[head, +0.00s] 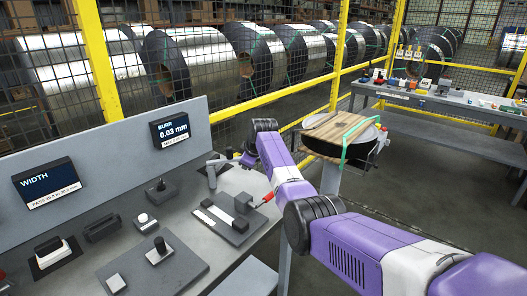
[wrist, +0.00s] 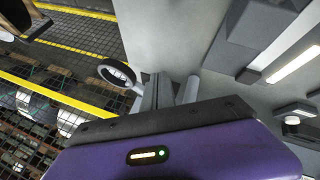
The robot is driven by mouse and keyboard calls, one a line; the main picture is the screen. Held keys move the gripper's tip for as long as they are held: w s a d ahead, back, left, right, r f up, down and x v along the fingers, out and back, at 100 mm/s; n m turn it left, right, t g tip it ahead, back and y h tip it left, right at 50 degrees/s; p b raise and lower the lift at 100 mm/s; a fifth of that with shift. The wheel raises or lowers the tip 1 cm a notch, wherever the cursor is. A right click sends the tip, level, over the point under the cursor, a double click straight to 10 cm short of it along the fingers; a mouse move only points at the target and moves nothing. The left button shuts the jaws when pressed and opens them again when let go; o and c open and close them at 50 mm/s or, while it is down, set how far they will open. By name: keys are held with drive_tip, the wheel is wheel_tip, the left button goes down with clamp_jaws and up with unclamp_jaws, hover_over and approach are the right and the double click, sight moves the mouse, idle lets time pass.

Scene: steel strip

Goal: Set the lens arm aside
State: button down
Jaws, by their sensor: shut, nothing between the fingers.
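The lens arm shows in the wrist view as a dark-rimmed round lens (wrist: 117,73) on a short grey bar, beside a pale grey post (wrist: 190,90). The bar runs behind my fingers, so its joint is hidden. My gripper (wrist: 156,92) has its fingers together and empty, between the lens and the post; I cannot tell whether they touch the bar. In the head view my gripper (head: 231,158) is low at the bench's far right end, by the grey post (head: 211,177). The lens is not clear there.
The grey bench (head: 230,237) carries a dark block fixture (head: 225,219), a red-tipped tool (head: 268,198) and several gauge blocks. Two displays (head: 44,183) (head: 170,132) stand at the back panel. A round-topped stand (head: 341,135) is beyond my arm. Yellow-framed mesh fencing runs behind.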

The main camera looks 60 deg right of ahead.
drive_tip(key=s+r+b, duration=0.1)
drive_tip(key=s+r, duration=0.5)
drive_tip(key=r, duration=0.2)
drive_tip(key=shift+a, duration=0.15)
idle(0.6)
drive_tip(key=w+d+r+m+t+h, duration=0.3)
drive_tip(key=d+r, duration=0.1)
drive_tip(key=r, duration=0.3)
drive_tip(key=s+a+f+m+t, duration=0.15)
drive_tip(key=s+a+f, duration=0.25)
drive_tip(key=a, duration=0.5)
drive_tip(key=s+a+f+m+t+h, duration=0.1)
drive_tip(key=s+a+f+t, duration=0.25)
drive_tip(key=a, duration=0.65)
drive_tip(key=s+a+f+m+t, duration=0.1)
drive_tip(key=s+a+f+t, duration=0.1)
drive_tip(key=s+a+f, duration=0.5)
drive_tip(key=s+a+f+n+y, duration=0.1)
drive_tip(key=s+a+y, duration=0.2)
drive_tip(key=s+a, duration=1)
drive_tip(key=s+a+n+g+y, duration=0.1)
drive_tip(key=s+a+y, duration=0.3)
drive_tip(key=s+a, duration=0.9)
drive_tip(key=s+n, duration=0.1)
drive_tip(key=s, duration=0.5)
drive_tip(key=shift+f+y, duration=0.3)
drive_tip(key=shift+f, duration=0.1)
